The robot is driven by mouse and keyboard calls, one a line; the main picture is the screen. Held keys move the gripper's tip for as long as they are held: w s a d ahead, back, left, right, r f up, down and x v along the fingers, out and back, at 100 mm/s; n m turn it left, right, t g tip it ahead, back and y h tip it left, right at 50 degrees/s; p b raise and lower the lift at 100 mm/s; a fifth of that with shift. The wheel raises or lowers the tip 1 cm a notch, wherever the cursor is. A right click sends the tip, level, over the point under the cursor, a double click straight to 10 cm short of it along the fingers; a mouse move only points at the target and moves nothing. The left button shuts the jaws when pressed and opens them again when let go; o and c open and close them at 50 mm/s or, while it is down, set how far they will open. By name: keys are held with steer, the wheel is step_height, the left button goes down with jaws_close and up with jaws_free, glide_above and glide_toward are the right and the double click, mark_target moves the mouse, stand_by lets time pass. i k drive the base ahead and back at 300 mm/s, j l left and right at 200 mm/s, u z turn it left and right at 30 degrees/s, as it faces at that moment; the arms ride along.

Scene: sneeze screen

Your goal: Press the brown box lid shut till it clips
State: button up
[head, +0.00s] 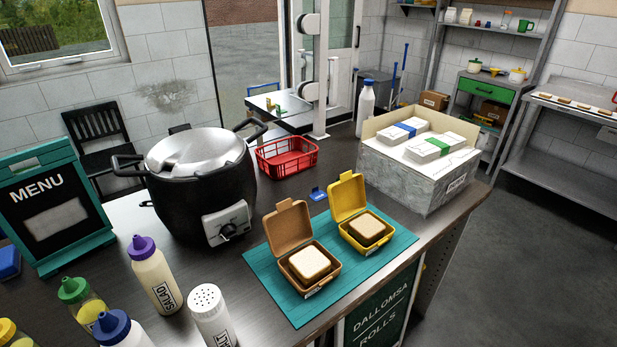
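The brown box (315,287) stands open on a teal mat (283,301) near the counter's front edge. Its brown lid (287,226) is raised, tilted back on the far left side. A white-topped piece of bread (310,262) sits in the box and rises above the rim. A yellow box (367,245) stands to its right on the same mat, also open, with bread (366,229) inside and its lid (347,196) up. My gripper is not in view.
A black pot (205,190) stands left of the boxes, with a salt shaker (211,316) and several bottles in front. A grey carton (420,175) stands at right. A red basket (287,157) and a small blue item (318,193) lie behind the boxes. Bare mat lies in front.

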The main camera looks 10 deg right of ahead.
mark_target(287, 229)
steer(key=i+j, duration=0.15)
steer(key=i, duration=0.35)
steer(key=i+j, duration=0.1)
steer(key=i, duration=0.35)
